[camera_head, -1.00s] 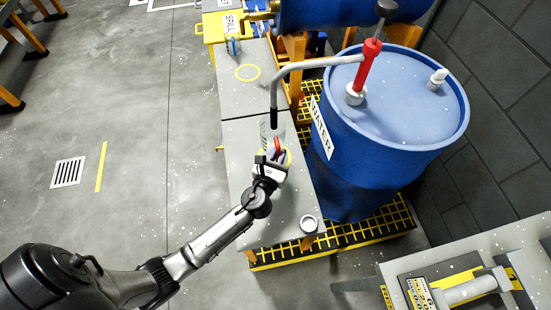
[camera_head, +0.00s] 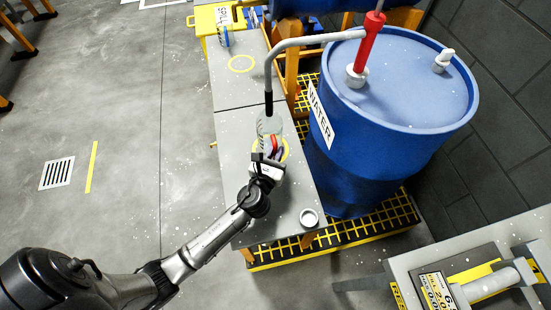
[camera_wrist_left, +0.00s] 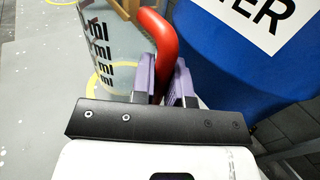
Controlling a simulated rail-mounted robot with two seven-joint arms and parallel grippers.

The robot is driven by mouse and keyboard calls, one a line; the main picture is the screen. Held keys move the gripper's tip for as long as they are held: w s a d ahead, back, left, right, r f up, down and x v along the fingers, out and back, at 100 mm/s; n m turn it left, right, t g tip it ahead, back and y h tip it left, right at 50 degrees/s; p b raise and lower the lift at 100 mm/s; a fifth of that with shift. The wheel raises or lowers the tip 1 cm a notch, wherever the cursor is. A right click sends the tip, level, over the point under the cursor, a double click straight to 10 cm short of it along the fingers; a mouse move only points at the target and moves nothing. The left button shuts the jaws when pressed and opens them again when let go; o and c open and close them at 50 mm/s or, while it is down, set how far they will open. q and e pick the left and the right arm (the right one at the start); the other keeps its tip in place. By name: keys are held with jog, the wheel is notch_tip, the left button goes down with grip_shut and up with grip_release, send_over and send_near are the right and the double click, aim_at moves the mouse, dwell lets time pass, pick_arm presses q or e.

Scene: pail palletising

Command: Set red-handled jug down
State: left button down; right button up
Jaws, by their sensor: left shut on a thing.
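The red-handled jug (camera_head: 268,125) is clear, with black "ml" markings that show in the wrist view (camera_wrist_left: 98,40). It is upright at the yellow ring on the grey bench (camera_head: 240,125), under the tip of the bent grey spout. I cannot tell whether its base touches the bench. My left gripper (camera_head: 268,157) is shut on the red handle (camera_wrist_left: 163,45), on the near side of the jug. In the wrist view its purple fingers (camera_wrist_left: 165,80) sit on either side of the handle. My right gripper is not in view.
A blue water drum (camera_head: 345,150) with a red-sleeved pump (camera_head: 370,45) stands right of the bench. A small white ring-shaped item (camera_head: 309,218) lies near the bench's front. A scale (camera_head: 480,285) stands at lower right.

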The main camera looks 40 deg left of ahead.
pick_arm(q)
notch_tip(320, 180, down, 3)
jog(key=shift+r+b, duration=0.1)
jog(key=shift+b, duration=0.65)
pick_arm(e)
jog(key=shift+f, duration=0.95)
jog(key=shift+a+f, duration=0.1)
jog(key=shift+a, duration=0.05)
pick_arm(q)
jog(key=c, duration=1.1)
grip_release()
jog(key=shift+s+r, duration=0.1)
jog(key=shift+s, duration=0.05)
jog(key=p+v, duration=0.1)
jog(key=v, duration=0.8)
jog(key=shift+s+d, duration=0.15)
jog(key=shift+s, duration=0.2)
jog(key=shift+v, duration=1)
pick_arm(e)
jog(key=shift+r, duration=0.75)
